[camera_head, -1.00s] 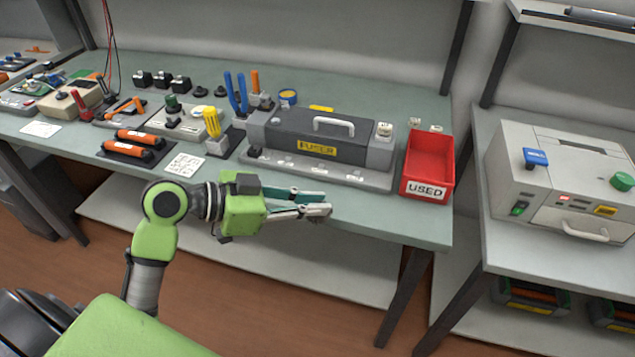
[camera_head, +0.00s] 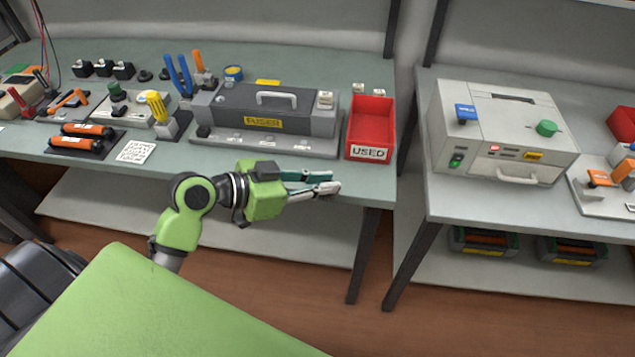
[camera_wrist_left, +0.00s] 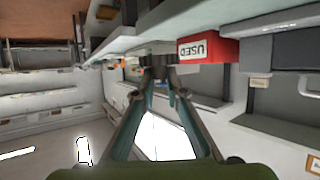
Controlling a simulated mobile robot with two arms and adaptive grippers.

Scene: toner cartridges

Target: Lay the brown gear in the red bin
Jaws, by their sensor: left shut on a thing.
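The red bin (camera_head: 357,136) with a USED label stands at the right front of the workbench in the head view; its visible inside looks empty. It also shows in the wrist view (camera_wrist_left: 229,51), upside down behind the fingertips. My left gripper (camera_head: 328,183) is in front of the bench edge, to the lower left of the bin and apart from it. In the wrist view its fingers (camera_wrist_left: 158,74) are closed on a small dark toothed piece, the brown gear (camera_wrist_left: 158,60). The gear is too small to make out in the head view. My right gripper is not in view.
A fuser unit (camera_head: 262,108) on a grey base stands left of the bin. Tools and orange rollers (camera_head: 82,136) lie farther left. A side table with a grey machine (camera_head: 500,130) stands right of the bin, across a gap. The bench's front edge is near my gripper.

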